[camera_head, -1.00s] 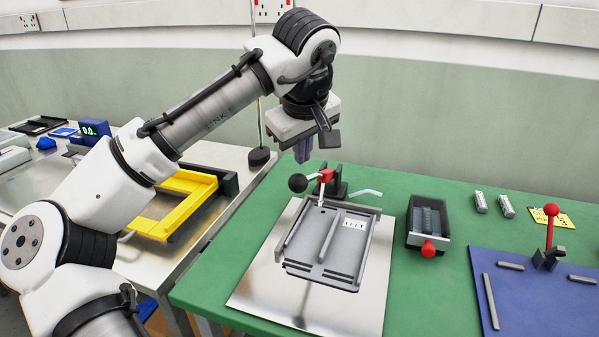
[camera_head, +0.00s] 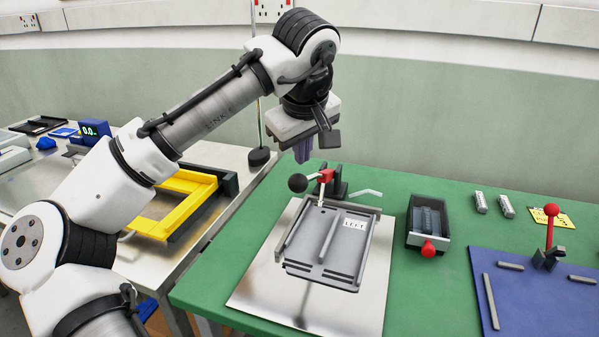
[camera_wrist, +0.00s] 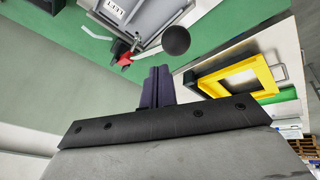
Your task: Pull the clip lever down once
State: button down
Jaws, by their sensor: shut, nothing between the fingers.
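A lever with a black ball knob (camera_head: 298,183) and a red block (camera_head: 325,175) stands at the back edge of the grey tray marked LEFT (camera_head: 318,265). The knob sticks out to the left. In the wrist view the black knob (camera_wrist: 176,40) and red block (camera_wrist: 122,52) are just beyond my fingertips. My gripper (camera_head: 302,156) is shut and empty, with its dark purple fingers pointing down above the knob, apart from it. The closed fingers also show in the wrist view (camera_wrist: 157,72).
The tray sits on a shiny metal plate (camera_head: 300,312) on the green table (camera_head: 420,290). To the right are a small grey box with a red knob (camera_head: 428,249) and a blue board with a red-ball lever (camera_head: 551,212). A yellow frame (camera_head: 150,222) lies on the left bench.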

jog(key=shift+f, duration=0.1)
jog(key=shift+s+f, duration=0.15)
jog(key=shift+f, duration=0.15)
